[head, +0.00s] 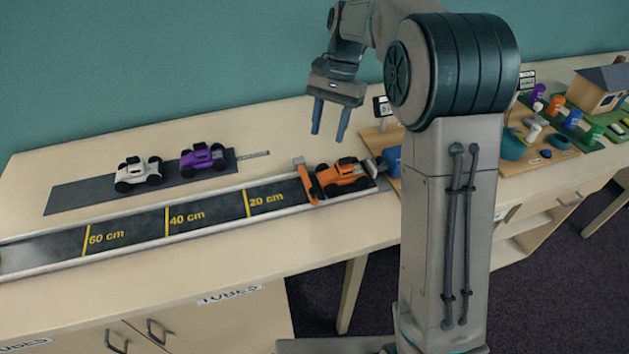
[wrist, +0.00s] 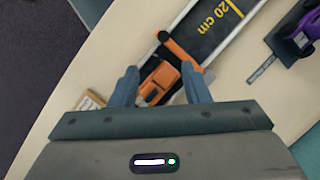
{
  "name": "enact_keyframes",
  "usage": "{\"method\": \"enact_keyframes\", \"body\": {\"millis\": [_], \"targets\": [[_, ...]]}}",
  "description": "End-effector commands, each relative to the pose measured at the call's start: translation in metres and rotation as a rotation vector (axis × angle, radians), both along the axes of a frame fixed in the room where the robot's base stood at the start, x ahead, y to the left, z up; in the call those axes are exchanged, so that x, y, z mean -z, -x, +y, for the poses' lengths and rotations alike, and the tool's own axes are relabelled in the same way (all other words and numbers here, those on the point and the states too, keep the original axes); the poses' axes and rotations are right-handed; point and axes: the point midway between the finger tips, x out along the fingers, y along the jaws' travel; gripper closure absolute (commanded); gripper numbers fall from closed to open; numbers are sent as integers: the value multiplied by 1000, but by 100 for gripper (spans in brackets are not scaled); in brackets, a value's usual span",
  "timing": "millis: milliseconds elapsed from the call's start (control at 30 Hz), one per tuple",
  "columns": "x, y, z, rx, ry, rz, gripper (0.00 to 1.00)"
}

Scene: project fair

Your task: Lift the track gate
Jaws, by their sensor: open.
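The track gate is an orange bar (head: 307,182) across the dark track (head: 222,208), just past the 20 cm mark, with a small tan block at its far end. It also shows as an orange bar in the wrist view (wrist: 178,50). An orange toy car (head: 343,175) sits right behind the gate at the track's right end; it is partly seen between my fingers in the wrist view (wrist: 160,80). My gripper (head: 328,130) points down, open and empty, above the table near the gate and car, apart from both.
A white car (head: 137,174) and a purple car (head: 203,158) stand on a dark strip (head: 80,196) behind the track. Displays with a small house (head: 600,88) and coloured cups are at the right.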

Motion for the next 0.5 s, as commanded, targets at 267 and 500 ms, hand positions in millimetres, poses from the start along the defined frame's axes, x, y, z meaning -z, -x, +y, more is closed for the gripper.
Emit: {"method": "enact_keyframes", "body": {"millis": [267, 500], "targets": [[19, -2, 8, 13, -1, 30, 58], [62, 15, 17, 11, 0, 32, 58]]}}
